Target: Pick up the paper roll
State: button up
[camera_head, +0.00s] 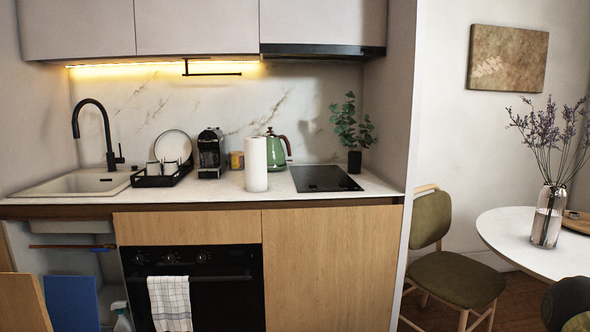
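The paper roll (256,164) is a white upright cylinder on the white countertop. It stands near the middle, left of the black cooktop and in front of the green kettle. Its full height shows and nothing covers it. My gripper is not in this view, so its state cannot be seen.
A green kettle (276,150) stands close behind the roll. A coffee machine (211,153) and dish rack (161,177) stand left of it, the cooktop (324,178) right. Bare counter (222,190) lies left of the roll. A chair (455,278) and round table (515,240) are at right.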

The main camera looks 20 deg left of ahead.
aim_at(256, 148)
jog(key=u, duration=0.55)
jog(key=i, duration=0.55)
jog(key=u, duration=0.55)
